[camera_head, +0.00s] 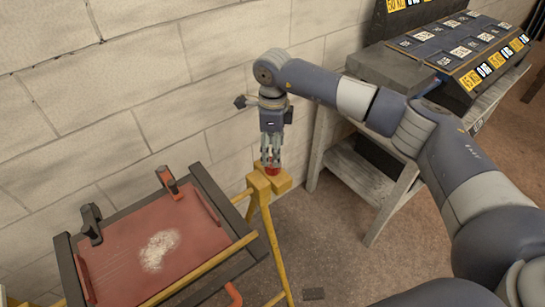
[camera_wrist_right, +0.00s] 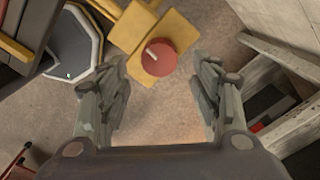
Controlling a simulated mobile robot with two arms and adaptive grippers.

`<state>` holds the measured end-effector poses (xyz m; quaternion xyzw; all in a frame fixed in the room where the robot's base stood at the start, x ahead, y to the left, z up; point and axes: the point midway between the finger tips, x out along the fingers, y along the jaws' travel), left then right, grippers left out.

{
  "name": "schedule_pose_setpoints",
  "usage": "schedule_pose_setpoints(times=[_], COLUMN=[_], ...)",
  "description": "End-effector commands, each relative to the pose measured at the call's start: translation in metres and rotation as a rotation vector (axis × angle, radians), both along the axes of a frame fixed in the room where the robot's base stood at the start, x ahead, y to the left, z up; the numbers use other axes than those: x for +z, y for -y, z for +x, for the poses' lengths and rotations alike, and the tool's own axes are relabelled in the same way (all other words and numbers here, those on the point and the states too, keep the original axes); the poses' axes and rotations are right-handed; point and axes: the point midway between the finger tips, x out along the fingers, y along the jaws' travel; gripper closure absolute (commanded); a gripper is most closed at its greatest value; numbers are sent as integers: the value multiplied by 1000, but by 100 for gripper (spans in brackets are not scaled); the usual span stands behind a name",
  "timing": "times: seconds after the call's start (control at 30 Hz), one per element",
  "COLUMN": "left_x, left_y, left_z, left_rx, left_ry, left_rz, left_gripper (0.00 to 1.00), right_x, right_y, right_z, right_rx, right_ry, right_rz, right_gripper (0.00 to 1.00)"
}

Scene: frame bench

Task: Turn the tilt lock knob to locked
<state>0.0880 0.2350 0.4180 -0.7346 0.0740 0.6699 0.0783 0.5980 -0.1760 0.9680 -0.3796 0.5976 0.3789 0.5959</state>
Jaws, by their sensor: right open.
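The tilt lock knob is a round red knob (camera_wrist_right: 159,58) with a pale bar-shaped mark across its face, on a yellow block (camera_wrist_right: 135,30) in the right wrist view. The mark points towards the upper left from the centre. In the head view the knob (camera_head: 272,171) is a small red patch on the yellow post top (camera_head: 262,184), partly hidden by my right gripper. My right gripper (camera_head: 270,161) points down right above the knob. In the right wrist view its fingers (camera_wrist_right: 160,95) are open and apart, with the knob ahead between them. My left gripper is not in view.
A frame with a red panel (camera_head: 110,262) bearing a pale powdery patch stands at the left, with clamps on its edge. A grey bench (camera_head: 385,72) with labelled blue boxes (camera_head: 460,50) stands at the right. A block wall (camera_head: 190,60) is close behind.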

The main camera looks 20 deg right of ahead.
Motion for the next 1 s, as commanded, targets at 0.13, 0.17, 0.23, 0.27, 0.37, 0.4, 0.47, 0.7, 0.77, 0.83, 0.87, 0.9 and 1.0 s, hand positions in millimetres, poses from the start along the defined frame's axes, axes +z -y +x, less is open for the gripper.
schedule_pose_setpoints(times=[0.13, 0.17, 0.23, 0.27, 0.37, 0.4, 0.47, 0.7, 0.77, 0.83, 0.87, 0.9, 1.0], left_x=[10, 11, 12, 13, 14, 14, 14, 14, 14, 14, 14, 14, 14], left_y=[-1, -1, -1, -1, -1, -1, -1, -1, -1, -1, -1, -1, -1], left_z=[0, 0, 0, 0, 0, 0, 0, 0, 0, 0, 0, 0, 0], left_rx=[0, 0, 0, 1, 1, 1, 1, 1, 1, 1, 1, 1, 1], left_ry=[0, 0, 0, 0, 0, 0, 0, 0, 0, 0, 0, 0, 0], left_rz=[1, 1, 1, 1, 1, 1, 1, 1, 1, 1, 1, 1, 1], left_gripper=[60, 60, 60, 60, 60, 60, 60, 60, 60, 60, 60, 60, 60], right_x=[-26, -30, -39, -42, -49, -50, -52, -52, -52, -52, -52, -52, -52], right_y=[-1, -1, -1, -1, -1, -1, -1, -1, -1, -1, -1, -1, -1], right_z=[-1, -1, 0, -1, 0, 0, 0, 0, 0, 0, 0, 0, 0], right_rx=[1, 1, 1, 1, 1, 1, 1, 1, 1, 2, 1, 1, 1], right_ry=[-3, -3, -2, -3, 0, 1, 1, 1, 1, 1, 1, 1, 1], right_rz=[0, 0, 1, 1, 2, 2, 2, 2, 2, 2, 2, 2, 3], right_gripper=[41, 41, 41, 41, 41, 41, 41, 46, 59, 75, 82, 86, 86])
